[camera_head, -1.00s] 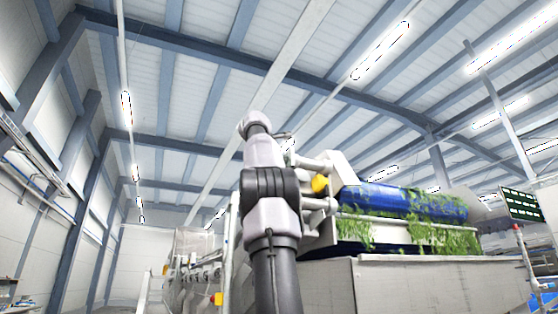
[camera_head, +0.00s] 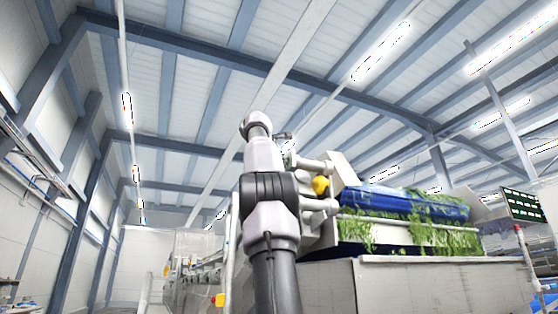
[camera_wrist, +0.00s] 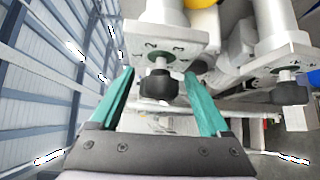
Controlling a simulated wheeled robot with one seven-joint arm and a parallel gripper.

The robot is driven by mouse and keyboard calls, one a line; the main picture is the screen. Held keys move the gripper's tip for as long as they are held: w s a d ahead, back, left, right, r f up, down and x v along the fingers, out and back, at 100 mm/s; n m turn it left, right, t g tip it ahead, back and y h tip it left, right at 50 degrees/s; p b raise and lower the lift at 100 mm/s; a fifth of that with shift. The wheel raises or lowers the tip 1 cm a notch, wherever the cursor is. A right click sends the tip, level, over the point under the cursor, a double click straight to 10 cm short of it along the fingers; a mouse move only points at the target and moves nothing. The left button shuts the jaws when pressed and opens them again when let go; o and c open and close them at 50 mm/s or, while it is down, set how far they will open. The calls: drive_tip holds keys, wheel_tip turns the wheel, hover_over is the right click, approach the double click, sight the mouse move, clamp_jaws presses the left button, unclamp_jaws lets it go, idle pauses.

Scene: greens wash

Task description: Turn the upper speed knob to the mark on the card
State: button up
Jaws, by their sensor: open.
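The upper speed knob (camera_wrist: 160,86) is black and lobed, on a pale plate (camera_wrist: 186,38) with a green dial and dark numerals, in the wrist view. My gripper (camera_wrist: 158,74) has two teal fingers, spread apart, one on each side of this knob. A gap shows on both sides, and I cannot tell whether either finger touches it. The knob's pointer cannot be made out. A second black knob (camera_wrist: 290,93) sits to the right on its own plate, outside the fingers. In the head view my arm hides both knobs. I cannot make out the card.
Pale cylinders (camera_head: 318,167) with a yellow part (camera_head: 320,186) between them stand beside my arm. A blue roller (camera_head: 400,202) carries leafy greens above a grey metal tank (camera_head: 420,285). A dark display (camera_head: 522,204) hangs at the right.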

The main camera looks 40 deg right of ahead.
drive_tip(key=v, duration=1)
drive_tip(key=shift+s+a, duration=0.25)
drive_tip(key=shift+a, duration=0.05)
